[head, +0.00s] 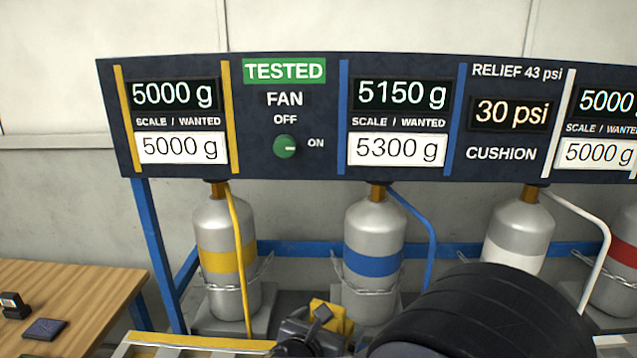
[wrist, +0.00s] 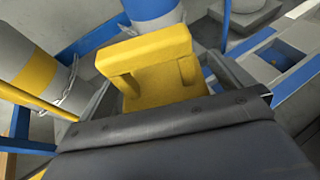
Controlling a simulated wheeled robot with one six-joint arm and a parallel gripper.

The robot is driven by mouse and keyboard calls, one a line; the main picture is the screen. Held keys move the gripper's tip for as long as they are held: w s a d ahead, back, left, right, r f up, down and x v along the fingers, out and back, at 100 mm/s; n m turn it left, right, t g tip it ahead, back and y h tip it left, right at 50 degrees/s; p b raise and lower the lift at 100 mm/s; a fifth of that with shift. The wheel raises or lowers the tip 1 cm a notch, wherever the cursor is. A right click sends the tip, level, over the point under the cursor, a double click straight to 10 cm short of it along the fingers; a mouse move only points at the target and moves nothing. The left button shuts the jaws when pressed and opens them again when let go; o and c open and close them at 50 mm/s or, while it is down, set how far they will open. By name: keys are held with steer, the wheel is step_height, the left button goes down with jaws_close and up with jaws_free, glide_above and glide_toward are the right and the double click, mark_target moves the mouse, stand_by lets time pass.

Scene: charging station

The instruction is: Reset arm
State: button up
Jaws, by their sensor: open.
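My gripper (wrist: 157,82) appears in the wrist view as a yellow block with two short prongs set apart, and nothing shows between them. A dark grey housing with screws fills the lower part of that view. In the head view the yellow part shows at the bottom middle, behind dark arm parts, between the yellow-banded cylinder (head: 213,262) and the blue-banded cylinder (head: 374,266). The gripper looks empty. Its lower side and any contact with the rig are hidden.
A dark panel (head: 285,100) reads TESTED; its green fan knob (head: 285,147) points to ON. A white-banded cylinder (head: 517,240) stands right, behind a large black tyre (head: 490,315). A wooden table (head: 90,285) is at left. Chains and hoses surround the cylinders.

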steer(key=shift+x, duration=0.9)
steer(key=shift+s+a, duration=0.1)
steer(key=shift+s, duration=0.05)
